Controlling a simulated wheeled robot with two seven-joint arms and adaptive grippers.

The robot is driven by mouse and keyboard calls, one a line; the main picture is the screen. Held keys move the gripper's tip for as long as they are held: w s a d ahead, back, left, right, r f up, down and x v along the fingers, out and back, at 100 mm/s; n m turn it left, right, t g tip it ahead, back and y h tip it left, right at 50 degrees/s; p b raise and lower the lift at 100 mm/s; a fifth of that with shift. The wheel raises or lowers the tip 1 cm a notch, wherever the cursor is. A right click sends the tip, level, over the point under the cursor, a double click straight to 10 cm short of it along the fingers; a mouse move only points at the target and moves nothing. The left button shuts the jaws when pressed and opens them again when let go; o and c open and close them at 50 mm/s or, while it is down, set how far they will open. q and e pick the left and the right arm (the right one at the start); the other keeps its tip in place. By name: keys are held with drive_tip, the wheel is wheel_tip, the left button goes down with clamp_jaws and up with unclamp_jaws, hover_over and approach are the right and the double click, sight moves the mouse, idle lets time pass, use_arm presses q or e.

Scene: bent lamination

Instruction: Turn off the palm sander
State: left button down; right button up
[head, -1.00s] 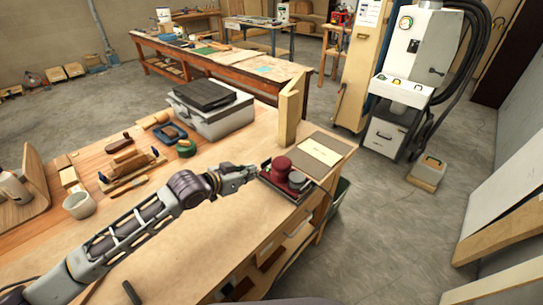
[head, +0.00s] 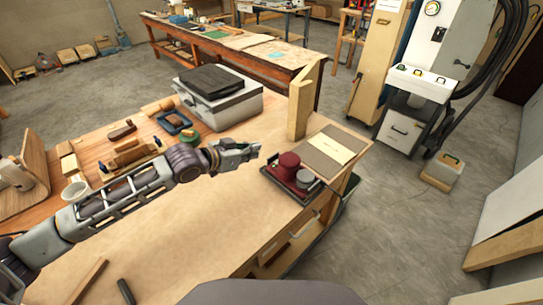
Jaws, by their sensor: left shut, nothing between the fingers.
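The palm sander (head: 287,166) is dark red with a round grey part at its front right. It sits on a dark pad or tray near the right edge of the wooden workbench (head: 215,225). My left gripper (head: 258,149) is shut and empty. In the picture its tip is just up and left of the sander, with a small gap between them. The sander's switch is too small to make out. My right gripper is not in view.
A brown board with a pale sheet (head: 338,146) lies behind the sander. An upright bent wood piece (head: 300,103) and a grey case (head: 222,106) stand farther back. Hand tools and a white cup (head: 75,192) are at the left.

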use_arm(q)
drive_tip(key=shift+w+d, duration=0.1)
drive_tip(key=shift+p+x, duration=0.45)
drive_tip(key=shift+x, duration=4.25)
drive_tip(key=shift+w+d+f, duration=0.1)
drive_tip(key=shift+d+f, duration=0.05)
drive_tip(key=shift+f, duration=0.15)
drive_tip(key=shift+s+a+f, duration=0.1)
drive_tip(key=shift+a+f, duration=0.05)
drive_tip(key=shift+f, duration=0.8)
drive_tip(key=shift+s+a+f, duration=0.15)
drive_tip(key=shift+f, duration=0.75)
